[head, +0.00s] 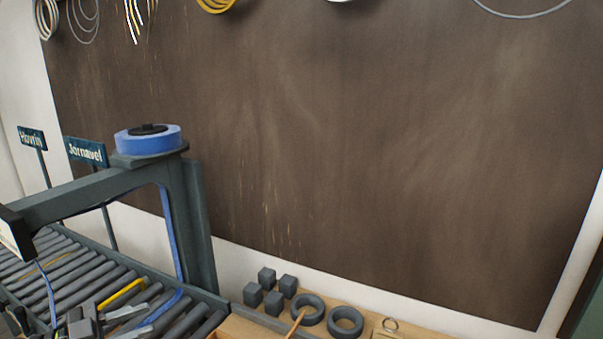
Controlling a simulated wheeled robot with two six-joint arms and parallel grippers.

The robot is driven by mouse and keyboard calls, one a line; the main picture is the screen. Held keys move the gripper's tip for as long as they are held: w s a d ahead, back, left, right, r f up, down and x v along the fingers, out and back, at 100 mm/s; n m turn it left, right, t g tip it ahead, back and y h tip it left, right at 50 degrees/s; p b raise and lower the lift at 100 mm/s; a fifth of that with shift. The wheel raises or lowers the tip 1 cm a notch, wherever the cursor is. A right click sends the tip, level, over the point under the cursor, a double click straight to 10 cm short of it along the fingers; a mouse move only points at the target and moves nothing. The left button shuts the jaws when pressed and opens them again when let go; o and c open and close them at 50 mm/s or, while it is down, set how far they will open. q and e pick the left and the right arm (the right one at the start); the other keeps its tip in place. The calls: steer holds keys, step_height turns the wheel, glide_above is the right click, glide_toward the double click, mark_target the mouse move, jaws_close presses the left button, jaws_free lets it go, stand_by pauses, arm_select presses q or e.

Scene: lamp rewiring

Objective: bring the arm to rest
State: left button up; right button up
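My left gripper (148,317) shows at the bottom left, low over the roller conveyor (62,270). Its two light grey fingers point right and stand apart, with nothing visible between them. The rest of my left arm is mostly below the picture's edge. My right gripper is not in view.
A dark frame (199,220) carrying a blue roll (148,140) stands over the conveyor, near my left gripper. A yellow piece (122,293) lies close by. Dark cubes (253,295) and two dark rings (345,322) sit on a wooden surface. Signs (86,151) stand behind.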

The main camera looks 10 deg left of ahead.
arm_select(q)
steer(key=s+a+f+n+t+y, duration=0.1)
steer(key=s+a+f+n+y, duration=0.15)
steer(key=f+n+y, duration=0.45)
steer(key=s+a+f+n+t+y, duration=0.1)
steer(key=s+f+n+y, duration=0.2)
steer(key=f+n+y, duration=0.5)
steer(key=s+d+f+g, duration=0.4)
steer(key=s+g, duration=0.1)
steer(key=s, duration=0.4)
steer(key=s+d+f+g, duration=0.3)
steer(key=s+d+g, duration=0.15)
steer(key=s, duration=0.35)
step_height(320, 180, down, 26)
steer(key=a+r+g, duration=0.1)
steer(key=a+g, duration=0.1)
steer(key=s+d+f, duration=0.1)
steer(key=s+f, duration=1.4)
steer(key=shift+s+d+f+g+h, duration=0.3)
steer(key=shift+s+d+f+g, duration=0.05)
steer(key=shift+f+g, duration=0.1)
steer(key=shift+r, duration=0.1)
